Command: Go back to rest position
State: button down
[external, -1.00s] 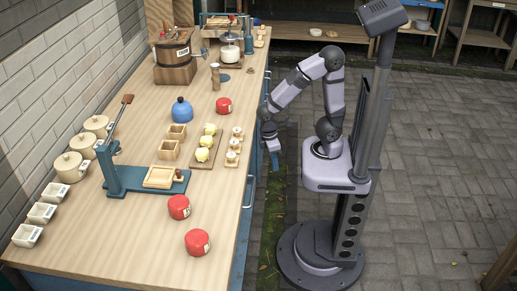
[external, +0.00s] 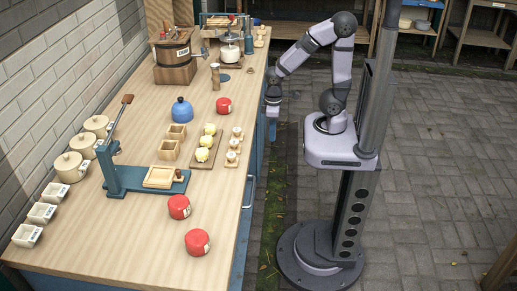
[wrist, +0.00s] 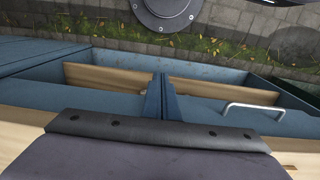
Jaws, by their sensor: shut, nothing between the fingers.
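My gripper (external: 272,132) hangs pointing down just off the right long edge of the wooden bench (external: 125,240), beside its blue front. It is shut and empty. In the wrist view its two blue fingers (wrist: 161,96) are together in the middle, with the dark gripper body filling the bottom of the picture. My arm is bent, with its elbow raised high above its mount on the column.
Red tins (external: 197,242), a blue kettle (external: 182,110), a board (external: 207,150) with yellowish pieces, and a blue press (external: 117,178) stand on the bench. In the wrist view, open drawers or bays (wrist: 110,78) and a metal handle (wrist: 255,108) lie below.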

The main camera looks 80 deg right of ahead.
notch_tip(320, 180, up, 12)
jog(key=p, duration=0.9)
jog(key=shift+f, duration=0.15)
